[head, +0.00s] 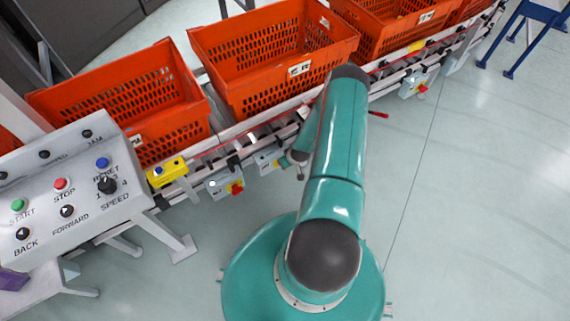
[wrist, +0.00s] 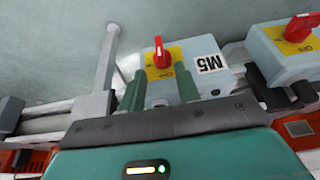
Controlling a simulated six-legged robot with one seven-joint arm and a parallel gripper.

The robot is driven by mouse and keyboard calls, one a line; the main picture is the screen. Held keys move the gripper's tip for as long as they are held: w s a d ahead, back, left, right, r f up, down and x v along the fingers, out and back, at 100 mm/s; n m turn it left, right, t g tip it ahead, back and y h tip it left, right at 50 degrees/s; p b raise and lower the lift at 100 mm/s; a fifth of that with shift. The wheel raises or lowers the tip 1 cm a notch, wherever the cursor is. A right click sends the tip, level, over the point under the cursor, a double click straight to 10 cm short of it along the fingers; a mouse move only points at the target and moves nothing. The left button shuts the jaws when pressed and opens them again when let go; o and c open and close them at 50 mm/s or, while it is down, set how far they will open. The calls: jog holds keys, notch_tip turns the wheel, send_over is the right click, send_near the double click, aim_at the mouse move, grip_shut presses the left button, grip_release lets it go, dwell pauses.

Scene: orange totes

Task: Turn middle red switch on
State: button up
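In the wrist view, a red switch (wrist: 160,52) sits on a yellow plate on a light grey box (wrist: 197,62) labelled M5. My gripper (wrist: 157,80) is open, its two green fingers apart on either side of the lower part of this box's face in the picture. The red switch shows between and above the fingertips, and I cannot tell whether they touch the box. A second red switch (wrist: 301,27) is on a similar box to the right.
Orange totes (head: 270,85) stand on the conveyor (head: 240,150) behind the switch boxes. A grey button console (head: 70,190) stands at the left, with a yellow box (head: 167,172) beside it.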

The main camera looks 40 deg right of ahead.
jog(key=x, duration=0.6)
jog(key=shift+w+f, duration=0.1)
jog(key=shift+f, duration=0.05)
jog(key=shift+c, duration=0.2)
grip_shut()
